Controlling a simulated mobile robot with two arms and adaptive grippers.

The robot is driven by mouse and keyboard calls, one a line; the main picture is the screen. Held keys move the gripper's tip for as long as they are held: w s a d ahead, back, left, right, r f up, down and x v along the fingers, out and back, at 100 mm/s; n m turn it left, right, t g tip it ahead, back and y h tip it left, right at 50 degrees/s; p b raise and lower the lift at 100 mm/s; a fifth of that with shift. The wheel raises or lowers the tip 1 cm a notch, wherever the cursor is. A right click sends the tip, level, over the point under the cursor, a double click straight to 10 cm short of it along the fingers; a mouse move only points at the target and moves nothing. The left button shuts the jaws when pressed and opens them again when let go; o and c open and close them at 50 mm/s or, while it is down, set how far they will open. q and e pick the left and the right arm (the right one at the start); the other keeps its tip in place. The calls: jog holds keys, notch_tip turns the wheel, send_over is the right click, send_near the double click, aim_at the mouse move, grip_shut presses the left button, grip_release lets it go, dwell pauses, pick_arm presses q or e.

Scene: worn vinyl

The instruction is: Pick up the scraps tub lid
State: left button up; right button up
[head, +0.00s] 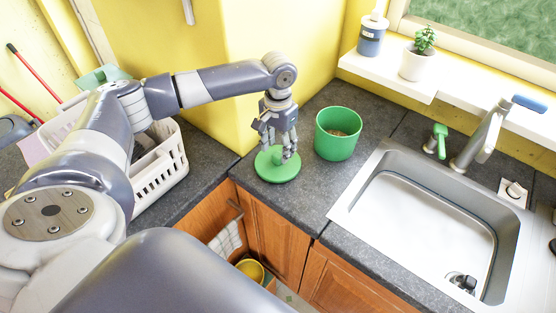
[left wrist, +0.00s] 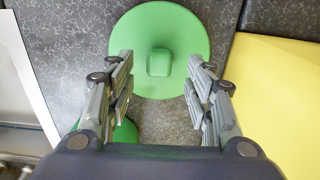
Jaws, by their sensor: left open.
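The scraps tub lid (head: 279,170) is a green disc with a raised knob, lying flat on the dark worktop near its inner corner. In the left wrist view the lid (left wrist: 185,40) fills the upper middle, with its square knob between the fingers. My left gripper (head: 280,150) points down just above the lid, open, with its fingers on either side of the knob; it also shows in the left wrist view (left wrist: 160,95). The green scraps tub (head: 338,140) stands uncovered to the right of the lid, with brownish contents. My right gripper is not in view.
A steel sink (head: 430,225) with a tap (head: 490,130) lies to the right. A white plastic basket (head: 160,165) stands on the left worktop. A yellow wall (head: 265,60) rises behind the lid. A potted plant (head: 416,64) and a blue bottle (head: 371,38) stand on the sill.

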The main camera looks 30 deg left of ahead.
aim_at(279, 153)
pick_arm(q)
notch_tip(279, 153, down, 2)
jog(key=shift+w+d+f+p, duration=0.1)
jog(key=shift+w+f+p, duration=0.1)
jog(key=shift+p, duration=0.15)
jog(key=shift+f, duration=0.55)
jog(key=c, duration=0.9)
grip_shut()
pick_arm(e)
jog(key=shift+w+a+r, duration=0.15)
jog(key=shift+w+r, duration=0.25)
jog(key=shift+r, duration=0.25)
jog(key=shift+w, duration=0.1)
